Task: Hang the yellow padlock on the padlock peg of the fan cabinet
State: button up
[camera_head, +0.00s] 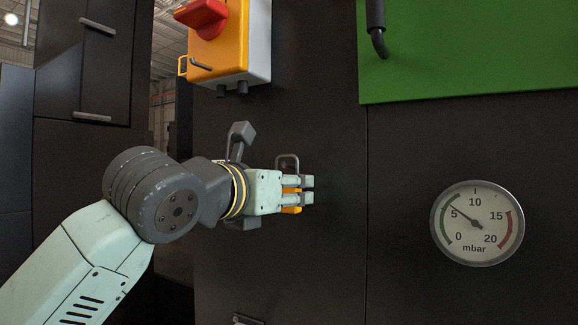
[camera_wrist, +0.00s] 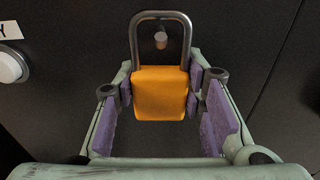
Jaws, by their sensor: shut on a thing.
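The yellow padlock, orange-yellow with a grey metal shackle, is held upright between my gripper's (camera_head: 307,189) fingers. In the wrist view the purple-padded fingers (camera_wrist: 160,104) grip the padlock's body (camera_wrist: 160,95) from both sides. In the head view the fingers cover most of the body (camera_head: 291,210), and the shackle stands above them. A short round peg (camera_wrist: 161,40) on the dark cabinet front (camera_wrist: 80,65) appears inside the shackle's loop in the wrist view. I cannot tell whether the shackle is around the peg or still in front of it. The peg is not distinguishable in the head view.
A yellow and grey switch box (camera_head: 257,45) with a red handle (camera_head: 203,17) is above my gripper. A round mbar gauge (camera_head: 477,223) and a green panel (camera_head: 470,55) are to the right. A white knob (camera_wrist: 10,67) is at the wrist view's left edge.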

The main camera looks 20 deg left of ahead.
jog(key=shift+w+f+b, duration=0.25)
jog(key=shift+w+b, duration=0.1)
jog(key=shift+w, duration=0.05)
dwell(0.6)
dwell(0.5)
jog(key=o, duration=1.3)
jog(key=shift+w+d+f, duration=0.2)
jog(key=shift+w+f, duration=0.1)
jog(key=shift+s+a, duration=0.15)
jog(key=shift+s, duration=0.05)
